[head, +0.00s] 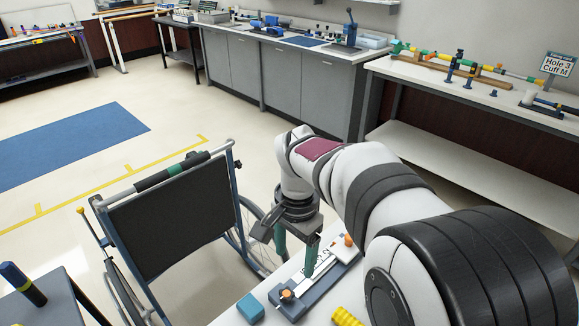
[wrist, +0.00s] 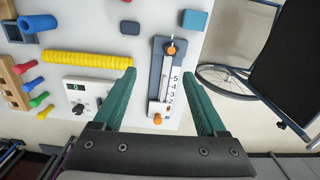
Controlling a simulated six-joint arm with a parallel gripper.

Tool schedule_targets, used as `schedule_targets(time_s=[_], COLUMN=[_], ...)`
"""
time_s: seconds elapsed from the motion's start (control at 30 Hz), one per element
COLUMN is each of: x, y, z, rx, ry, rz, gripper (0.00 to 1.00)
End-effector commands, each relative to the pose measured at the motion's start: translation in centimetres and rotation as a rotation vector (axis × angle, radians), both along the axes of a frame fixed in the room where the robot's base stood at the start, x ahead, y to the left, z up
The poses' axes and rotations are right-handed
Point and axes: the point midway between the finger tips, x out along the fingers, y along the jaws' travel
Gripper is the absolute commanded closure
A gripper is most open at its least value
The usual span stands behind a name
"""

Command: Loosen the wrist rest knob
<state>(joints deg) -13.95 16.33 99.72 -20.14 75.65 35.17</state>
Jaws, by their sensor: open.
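A dark blue-grey device with a white numbered scale (wrist: 169,88) lies on the white table, between my gripper's fingers as seen in the wrist view. It also shows in the head view (head: 320,278). An orange knob (wrist: 171,50) sits at its far end, and another orange knob (wrist: 157,119) at its near end by a white block. Both orange knobs show in the head view, one at the back (head: 348,240) and one at the front (head: 287,295). I cannot tell which is the wrist rest knob. My gripper (head: 295,265) has green fingers, open and empty above the device.
A wheelchair (head: 175,215) stands close beside the table. Benches line the back wall.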

Motion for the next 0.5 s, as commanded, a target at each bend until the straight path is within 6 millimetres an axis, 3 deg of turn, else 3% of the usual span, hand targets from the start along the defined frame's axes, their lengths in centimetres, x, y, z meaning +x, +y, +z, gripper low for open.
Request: schedule_targets(time_s=[0.1,0.3,0.5], x=[2.5,2.7,2.6], y=[1.5,1.6,1.5], z=[-1.4,-2.3,-7.6], rx=[-0.015,-0.017,-0.018], ry=[-0.005,-0.006,-0.001], rz=[-0.03,-0.038,-0.038], gripper=[0.26,0.26,0.26])
